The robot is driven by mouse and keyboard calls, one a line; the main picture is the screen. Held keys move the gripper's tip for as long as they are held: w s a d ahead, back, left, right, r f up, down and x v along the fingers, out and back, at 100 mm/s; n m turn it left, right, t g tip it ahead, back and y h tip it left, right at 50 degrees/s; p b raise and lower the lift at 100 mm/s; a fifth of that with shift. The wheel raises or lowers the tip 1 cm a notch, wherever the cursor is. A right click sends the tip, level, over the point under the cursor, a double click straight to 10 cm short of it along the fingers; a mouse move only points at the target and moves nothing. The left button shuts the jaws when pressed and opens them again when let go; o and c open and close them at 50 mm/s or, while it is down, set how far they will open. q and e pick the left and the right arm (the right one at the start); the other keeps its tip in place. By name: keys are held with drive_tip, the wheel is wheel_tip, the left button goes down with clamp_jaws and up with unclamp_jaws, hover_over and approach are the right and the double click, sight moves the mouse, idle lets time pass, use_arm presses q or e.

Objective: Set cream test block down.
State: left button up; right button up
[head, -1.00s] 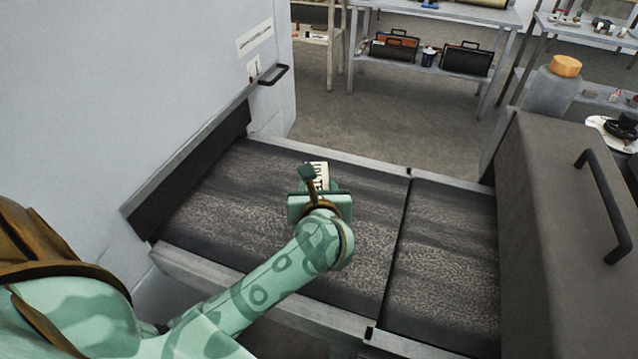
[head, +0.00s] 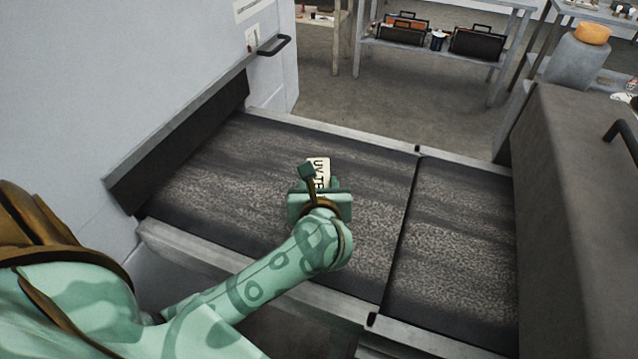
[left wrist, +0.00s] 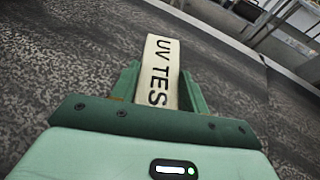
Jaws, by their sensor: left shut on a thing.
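The cream test block (head: 319,171) carries black lettering that reads "UV TES" in the left wrist view (left wrist: 161,70). My left gripper (head: 320,183) is shut on it, with one green finger on each side in the left wrist view (left wrist: 158,88). The block is over the left section of the dark conveyor belt (head: 250,160). The gripper body hides its near end. I cannot tell whether its underside touches the belt. My right gripper is not in view.
A seam splits the belt from a second section (head: 460,240) at right. A grey wall with a black handle (head: 273,45) stands at left, a dark housing (head: 570,220) at right. Metal rails edge the belt. The belt around the block is clear. Shelves (head: 440,50) stand behind.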

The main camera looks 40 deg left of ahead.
use_arm(q)
drive_tip(key=shift+f+b, duration=0.5)
drive_tip(key=shift+f, duration=0.1)
drive_tip(key=o, duration=1.1)
